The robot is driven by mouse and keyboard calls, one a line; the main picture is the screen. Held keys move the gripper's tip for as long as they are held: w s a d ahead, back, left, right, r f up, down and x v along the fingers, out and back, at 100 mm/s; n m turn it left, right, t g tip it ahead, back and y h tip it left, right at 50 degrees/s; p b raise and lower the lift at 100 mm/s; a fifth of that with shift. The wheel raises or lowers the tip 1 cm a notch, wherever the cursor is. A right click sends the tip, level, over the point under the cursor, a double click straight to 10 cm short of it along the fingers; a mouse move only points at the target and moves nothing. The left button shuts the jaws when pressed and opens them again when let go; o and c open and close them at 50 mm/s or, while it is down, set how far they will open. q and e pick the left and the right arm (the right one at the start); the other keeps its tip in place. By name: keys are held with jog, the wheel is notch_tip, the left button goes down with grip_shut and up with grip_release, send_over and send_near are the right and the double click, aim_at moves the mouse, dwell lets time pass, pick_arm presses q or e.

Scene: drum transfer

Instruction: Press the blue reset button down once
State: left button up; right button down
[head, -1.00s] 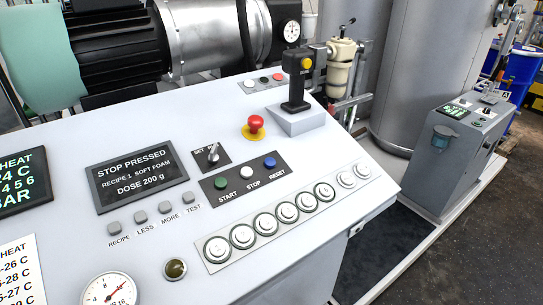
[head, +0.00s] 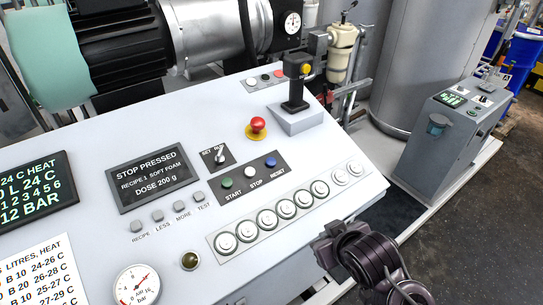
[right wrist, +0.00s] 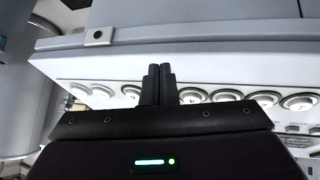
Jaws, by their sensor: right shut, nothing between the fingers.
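The blue reset button (head: 271,162) is on the right end of a dark plate on the sloping panel, above the label RESET. The green start button (head: 226,183) and white stop button (head: 250,172) are on the same plate, to its left. My right gripper (head: 328,246) is at the panel's front right edge, below and right of the blue button and well apart from it. In the right wrist view its fingers (right wrist: 160,80) are shut and empty, in front of a row of round buttons. The blue button cannot be made out there. My left gripper is out of view.
A red mushroom button (head: 258,125) and a joystick (head: 296,85) stand up behind the blue button. A row of round white-ringed buttons (head: 286,208) lies between my right gripper and it. The display (head: 150,177) reads STOP PRESSED.

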jog(key=w+a+r+n+t+y, duration=0.3)
jog(key=w+a+r+n+y, duration=0.3)
jog(key=w+a+r+n, duration=0.45)
jog(key=w+d+r+n+g+y, duration=0.1)
jog(key=w+r+n+g, duration=0.1)
jog(key=w+r, duration=0.3)
jog(key=shift+w+n, duration=0.2)
jog(key=shift+n, duration=0.15)
jog(key=shift+w, duration=0.1)
jog(key=b, duration=0.6)
send_over(271, 162)
jog(key=s+d, duration=0.2)
notch_tip(271, 162, down, 7)
jog(key=shift+d+r, duration=0.1)
jog(key=shift+r, duration=0.05)
jog(key=shift+w+a+f+b, duration=0.15)
jog(key=shift+f+b, duration=0.1)
jog(key=shift+f, duration=0.15)
jog(key=shift+w+a+f+b, duration=0.1)
jog(key=shift+f+b, duration=0.1)
jog(key=shift+f, duration=0.15)
jog(key=shift+f, duration=0.35)
